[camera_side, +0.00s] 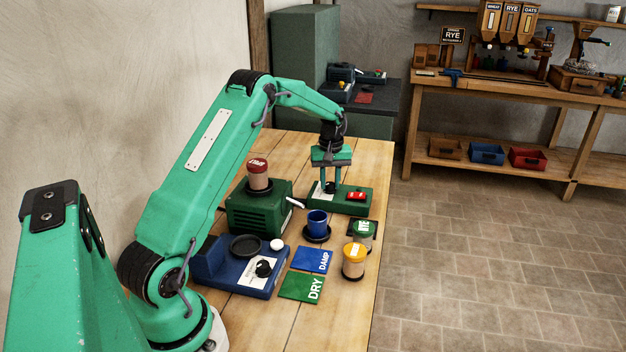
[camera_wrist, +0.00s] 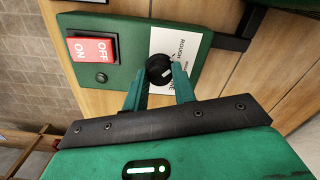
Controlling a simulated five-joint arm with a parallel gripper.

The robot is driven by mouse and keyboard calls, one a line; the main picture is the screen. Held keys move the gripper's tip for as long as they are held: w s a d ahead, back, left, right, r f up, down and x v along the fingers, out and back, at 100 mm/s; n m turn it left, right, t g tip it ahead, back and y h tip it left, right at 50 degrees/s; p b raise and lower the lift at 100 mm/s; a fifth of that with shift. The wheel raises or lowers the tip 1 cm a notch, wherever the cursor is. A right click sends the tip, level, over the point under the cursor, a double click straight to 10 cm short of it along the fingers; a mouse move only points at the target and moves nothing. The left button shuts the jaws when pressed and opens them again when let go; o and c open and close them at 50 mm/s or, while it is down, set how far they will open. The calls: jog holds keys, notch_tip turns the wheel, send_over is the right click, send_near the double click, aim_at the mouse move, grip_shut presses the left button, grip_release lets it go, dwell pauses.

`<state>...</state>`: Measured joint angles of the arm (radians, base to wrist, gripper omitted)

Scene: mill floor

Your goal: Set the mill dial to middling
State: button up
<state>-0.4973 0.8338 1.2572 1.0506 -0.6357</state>
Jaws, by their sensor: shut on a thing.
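The mill dial (camera_wrist: 158,66) is a round black knob with a pale mark, on a green control panel (camera_wrist: 190,42). A white label (camera_wrist: 188,46) behind it reads ROUGH at one side; its other words are partly covered by the knob and a finger. My gripper (camera_wrist: 160,82) is shut on the knob, one finger on each side. The pale mark points toward the lower right in the wrist view; I cannot tell which setting that is. In the side view my gripper (camera_side: 329,187) points down at the panel (camera_side: 346,208), and the fingers mostly hide the knob.
A red ON/OFF switch (camera_wrist: 91,50) sits beside the dial. Nearby stand a green box (camera_side: 256,212) bearing a red-lidded jar (camera_side: 259,172), a blue cup (camera_side: 317,222), a green-lidded jar (camera_side: 364,234), a yellow-lidded jar (camera_side: 354,260) and a blue scale-like device (camera_side: 222,268).

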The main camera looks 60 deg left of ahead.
aim_at(330, 183)
jog(key=m, duration=0.4)
jog(key=shift+m, duration=0.4)
jog(key=m, duration=0.4)
jog(key=shift+m, duration=0.4)
jog(key=shift+r, duration=0.1)
jog(key=o, duration=1)
jog(key=shift+r, duration=3.9)
